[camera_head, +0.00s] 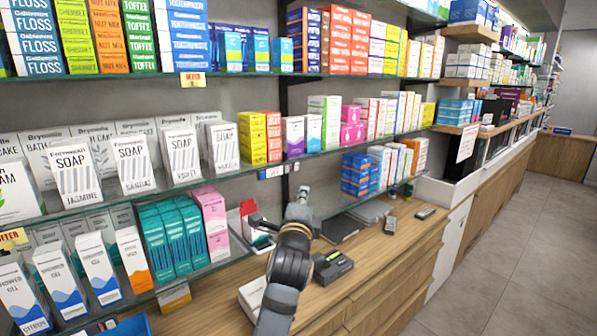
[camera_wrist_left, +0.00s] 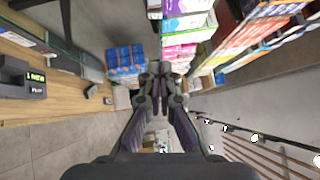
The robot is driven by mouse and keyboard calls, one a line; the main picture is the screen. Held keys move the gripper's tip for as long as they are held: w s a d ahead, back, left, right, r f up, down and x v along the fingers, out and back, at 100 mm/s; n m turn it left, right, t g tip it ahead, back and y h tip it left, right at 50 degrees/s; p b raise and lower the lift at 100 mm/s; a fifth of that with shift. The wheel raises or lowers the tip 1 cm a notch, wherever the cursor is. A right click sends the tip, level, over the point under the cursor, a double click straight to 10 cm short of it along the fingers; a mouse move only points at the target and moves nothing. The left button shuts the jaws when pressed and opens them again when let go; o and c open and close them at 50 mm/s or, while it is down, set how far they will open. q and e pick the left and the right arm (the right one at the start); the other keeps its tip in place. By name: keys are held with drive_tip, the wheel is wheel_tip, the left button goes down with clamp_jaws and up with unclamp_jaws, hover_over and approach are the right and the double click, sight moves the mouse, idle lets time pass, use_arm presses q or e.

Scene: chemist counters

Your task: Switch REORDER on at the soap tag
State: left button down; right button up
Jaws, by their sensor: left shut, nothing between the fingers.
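White soap boxes (camera_head: 76,170) stand in a row on the middle glass shelf at the left of the head view. A small white and blue tag (camera_head: 271,173) sits on that shelf's front edge, right of the soap boxes; its writing and any switch are too small to read. My left gripper (camera_head: 302,194) is shut and empty, in front of the shelves, to the right of and a little below this tag. In the left wrist view its fingers (camera_wrist_left: 160,69) are together. I cannot make out the tag in the wrist view. My right gripper is not in view.
The wooden counter (camera_head: 375,245) below my arm carries a dark device (camera_head: 332,266), also in the wrist view (camera_wrist_left: 22,78). Blue boxes (camera_head: 355,174) stand right of my gripper. The tiled floor (camera_head: 500,250) at right is clear.

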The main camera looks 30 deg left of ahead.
use_arm(q)
drive_tip(key=p, duration=0.4)
approach(296, 167)
drive_tip(key=w+d+r, duration=0.1)
drive_tip(key=w+d, duration=0.1)
drive_tip(key=w, duration=0.3)
drive_tip(key=a, duration=0.1)
drive_tip(key=w+a+p, duration=0.1)
drive_tip(key=a+p, duration=0.1)
drive_tip(key=shift+w+a+r, duration=0.1)
drive_tip(key=shift+w+a, duration=0.15)
drive_tip(key=shift+w, duration=0.1)
drive_tip(key=shift+w+d, duration=0.1)
